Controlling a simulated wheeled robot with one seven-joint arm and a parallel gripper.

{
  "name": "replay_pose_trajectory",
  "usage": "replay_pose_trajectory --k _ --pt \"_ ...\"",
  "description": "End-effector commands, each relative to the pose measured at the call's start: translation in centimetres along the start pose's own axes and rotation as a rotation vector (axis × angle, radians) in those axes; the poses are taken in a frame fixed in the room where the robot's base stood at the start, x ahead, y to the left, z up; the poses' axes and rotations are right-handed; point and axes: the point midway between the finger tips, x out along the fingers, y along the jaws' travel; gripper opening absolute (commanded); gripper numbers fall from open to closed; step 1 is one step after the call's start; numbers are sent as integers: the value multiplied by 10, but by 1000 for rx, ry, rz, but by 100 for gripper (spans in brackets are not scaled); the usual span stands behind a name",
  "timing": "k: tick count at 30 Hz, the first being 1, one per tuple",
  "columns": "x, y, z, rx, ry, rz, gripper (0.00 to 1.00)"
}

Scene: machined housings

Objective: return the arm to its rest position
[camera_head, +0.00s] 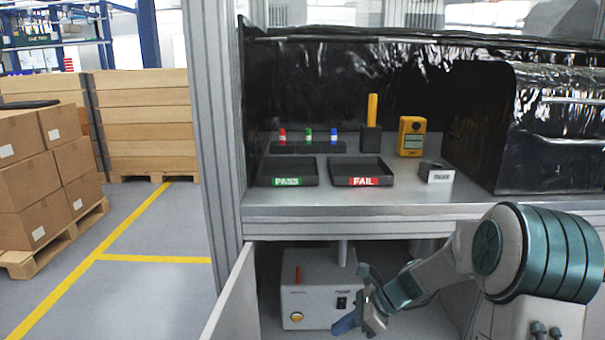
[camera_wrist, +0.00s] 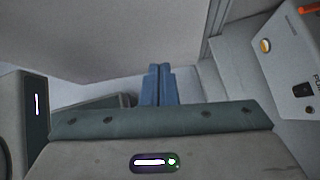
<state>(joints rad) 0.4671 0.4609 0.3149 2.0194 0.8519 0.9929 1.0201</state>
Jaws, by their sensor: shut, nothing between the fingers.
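My arm (camera_head: 440,272) reaches in from the right, low in front of the workbench. My gripper (camera_head: 343,325) is at the open cabinet below the bench top, in front of the lower part of a grey box. In the wrist view my gripper (camera_wrist: 158,70) shows its blue fingers closed together with nothing between them. The grey pump-like box (camera_head: 308,287) has a red handle, a brass port and a black switch. It also shows at the right of the wrist view (camera_wrist: 290,60), to the side of the fingers.
An open cabinet door (camera_head: 235,300) stands left of my gripper. The bench top (camera_head: 440,203) above carries a PASS tray (camera_head: 288,172), a FAIL tray (camera_head: 362,172), a yellow meter (camera_head: 411,136) and a small labelled block (camera_head: 436,172).

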Motion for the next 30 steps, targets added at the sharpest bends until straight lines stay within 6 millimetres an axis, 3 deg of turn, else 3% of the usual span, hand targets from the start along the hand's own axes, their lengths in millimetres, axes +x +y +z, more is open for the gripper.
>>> replay_pose_trajectory --k 1,3,18,24,30 --pt "-16 17 18 -101 59 8 0" --pt "-31 36 29 -244 139 24 0" --pt "-153 165 88 -1217 629 228 0" --pt "-197 204 99 -1547 780 336 0" --pt "-218 223 101 -1726 859 409 0"
